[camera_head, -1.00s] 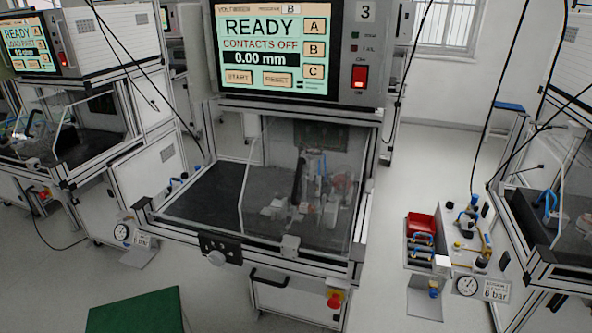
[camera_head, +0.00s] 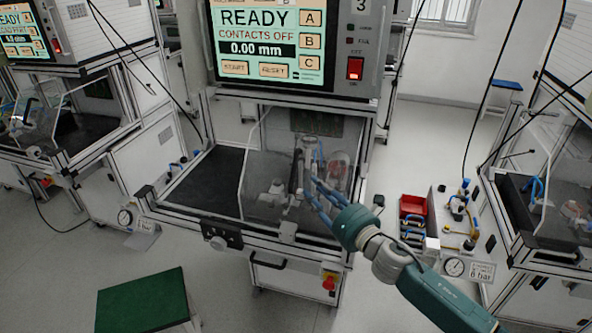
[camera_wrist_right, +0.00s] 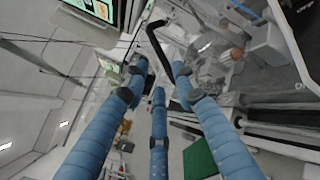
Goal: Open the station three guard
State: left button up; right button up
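Station three, marked 3 (camera_head: 361,5), stands in the middle of the head view. Its clear guard (camera_head: 268,165) covers the work space and looks shut; its pale edge runs down the left side. My right gripper (camera_head: 316,190) is in front of the guard's right part, with its blue fingers spread and empty. Whether they touch the guard cannot be told. In the right wrist view, a black bent bar (camera_wrist_right: 157,38), which looks like a handle, lies just beyond the spread fingertips, not between them. My left gripper is not in view.
Above the guard, the station screen (camera_head: 268,45) reads READY, CONTACTS OFF. A red emergency button (camera_head: 329,284) sits low on the front. A green-topped stool (camera_head: 140,300) stands at front left. A red bin (camera_head: 413,206) and a pressure gauge (camera_head: 454,267) are to the right. Cables hang nearby.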

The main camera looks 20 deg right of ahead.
aim_at(294, 169)
jog(key=b+x, duration=0.1)
jog(key=x, duration=0.9)
jog(key=shift+w+a+r, duration=0.1)
jog(key=shift+w+a, duration=0.1)
jog(key=shift+w, duration=0.15)
jog(key=shift+c, duration=0.6)
grip_shut()
